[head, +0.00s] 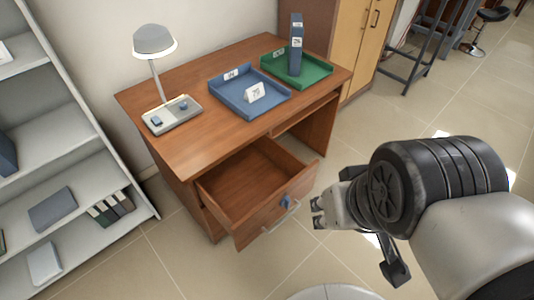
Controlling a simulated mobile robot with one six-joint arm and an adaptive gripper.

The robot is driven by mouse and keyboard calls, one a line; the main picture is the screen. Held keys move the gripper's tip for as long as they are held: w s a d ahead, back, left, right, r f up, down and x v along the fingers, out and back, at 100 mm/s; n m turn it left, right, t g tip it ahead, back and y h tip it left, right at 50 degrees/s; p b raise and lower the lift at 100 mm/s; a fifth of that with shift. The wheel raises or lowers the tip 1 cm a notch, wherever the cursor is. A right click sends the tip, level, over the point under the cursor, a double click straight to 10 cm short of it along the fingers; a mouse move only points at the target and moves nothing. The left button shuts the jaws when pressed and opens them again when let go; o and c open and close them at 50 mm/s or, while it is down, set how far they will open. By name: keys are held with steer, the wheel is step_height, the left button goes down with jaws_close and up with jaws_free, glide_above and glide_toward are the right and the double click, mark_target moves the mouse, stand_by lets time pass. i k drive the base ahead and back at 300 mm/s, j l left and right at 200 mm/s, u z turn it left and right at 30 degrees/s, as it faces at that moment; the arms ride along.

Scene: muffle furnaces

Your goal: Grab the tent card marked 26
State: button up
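A small white tent card (254,93) stands in the blue tray (232,98) on the wooden desk. It carries a dark two-digit number, too small for me to read surely. My gripper (317,213) is at the right, in front of the desk by the pulled-out drawer, well apart from the card. Its two fingertips are spread, with nothing between them.
A green tray (314,72) with an upright blue binder (296,50) stands at the back right of the desk. A lamp (155,42) stands at the left. The open drawer (245,178) juts out in front. Shelves (70,170) stand at the left.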

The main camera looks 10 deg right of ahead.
mark_target(255, 92)
steer(key=u, duration=0.4)
steer(key=i+l+u, duration=0.1)
steer(key=u, duration=0.25)
steer(key=l+u, duration=0.2)
steer(key=u, duration=0.2)
steer(key=i+l+u, duration=0.1)
steer(key=u, duration=0.25)
steer(key=i+l+u, duration=0.2)
steer(key=l+u, duration=0.25)
steer(key=l, duration=1.15)
steer(key=l+u, duration=0.5)
steer(key=l, duration=1.05)
steer(key=i+l, duration=0.1)
steer(key=l, duration=0.25)
